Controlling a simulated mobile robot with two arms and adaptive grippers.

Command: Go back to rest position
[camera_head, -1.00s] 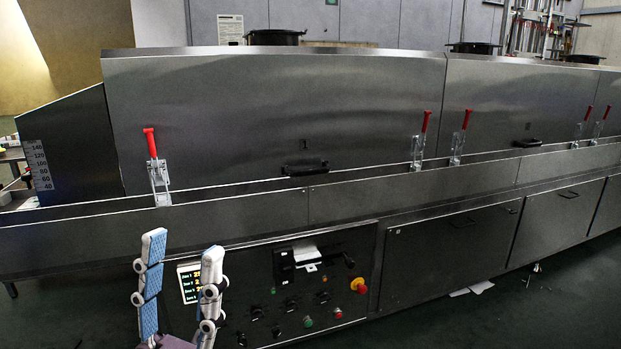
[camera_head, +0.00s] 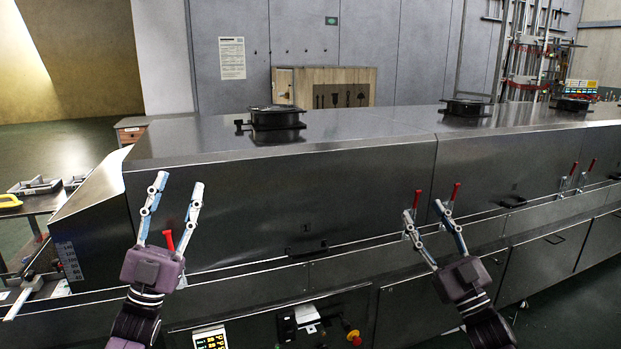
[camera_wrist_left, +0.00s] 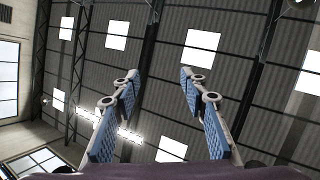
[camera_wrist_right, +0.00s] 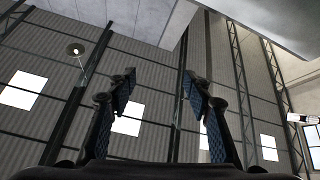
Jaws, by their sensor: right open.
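My left gripper (camera_head: 174,184) is raised in front of the dryer's left hood, fingers pointing up. Its two fingers stand apart with nothing between them, and the left wrist view (camera_wrist_left: 160,78) shows only the ceiling behind them. My right gripper (camera_head: 424,209) is raised further right, near the seam between two hoods, fingers up and apart. In the right wrist view (camera_wrist_right: 158,80) its fingers are also empty against the ceiling. The tunnel dryer (camera_head: 270,205) is a long grey metal machine with closed hoods.
Red-handled clamps (camera_head: 455,192) line the hoods' lower edge; one (camera_head: 169,240) is partly hidden behind my left gripper. A control panel with a red emergency button (camera_head: 354,338) is below. A wooden crate (camera_head: 283,88) stands behind, and a table (camera_head: 45,203) stands at the left.

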